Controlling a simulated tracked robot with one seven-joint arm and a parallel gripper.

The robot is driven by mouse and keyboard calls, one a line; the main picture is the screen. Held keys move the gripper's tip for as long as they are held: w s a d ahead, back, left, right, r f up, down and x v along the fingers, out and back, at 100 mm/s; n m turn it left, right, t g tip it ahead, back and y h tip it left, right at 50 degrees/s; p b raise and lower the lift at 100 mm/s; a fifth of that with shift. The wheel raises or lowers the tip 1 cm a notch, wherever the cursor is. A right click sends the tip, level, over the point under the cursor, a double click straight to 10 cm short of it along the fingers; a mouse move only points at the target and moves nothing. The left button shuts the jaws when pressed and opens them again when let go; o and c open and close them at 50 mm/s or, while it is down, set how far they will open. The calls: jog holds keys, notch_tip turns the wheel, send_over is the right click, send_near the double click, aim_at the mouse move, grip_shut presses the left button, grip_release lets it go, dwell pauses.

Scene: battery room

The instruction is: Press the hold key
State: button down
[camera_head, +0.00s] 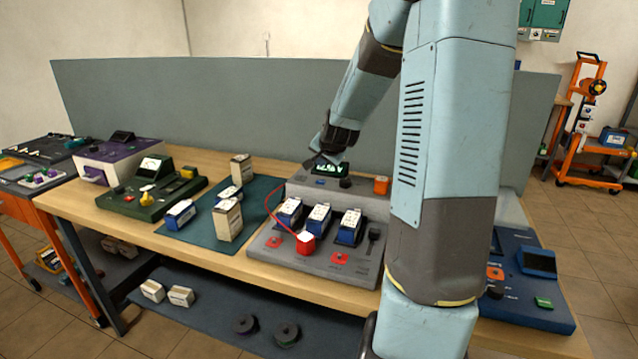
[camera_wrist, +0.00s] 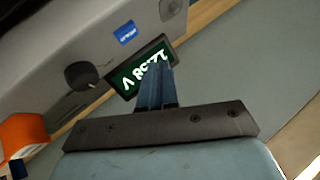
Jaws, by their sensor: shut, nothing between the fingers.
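The grey tester console (camera_head: 290,188) stands at the back of the grey battery tray, with a lit green display (camera_head: 330,170). In the wrist view the display (camera_wrist: 142,70) appears upside down and reads like 12.58 V, partly covered by my fingers. A small blue key or label (camera_wrist: 126,33) with white lettering sits on the console near the display; I cannot tell for sure that it is the hold key. My gripper (camera_head: 313,163) is shut and empty, its fingers (camera_wrist: 155,82) reaching over the display. Whether they touch it is unclear.
A dark knob (camera_wrist: 82,75) and an orange part (camera_head: 381,186) are on the console. Several blue-and-white batteries (camera_head: 319,218) and a red clip (camera_head: 306,243) sit in front. A grey panel (camera_head: 200,110) stands behind. The green mat (camera_head: 190,235) holds boxes.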

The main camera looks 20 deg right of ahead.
aim_at(322, 182)
jog(key=shift+f, duration=1.7)
jog(key=shift+f, duration=0.7)
dwell(1.5)
jog(key=shift+r, duration=0.75)
jog(key=shift+r, duration=2.55)
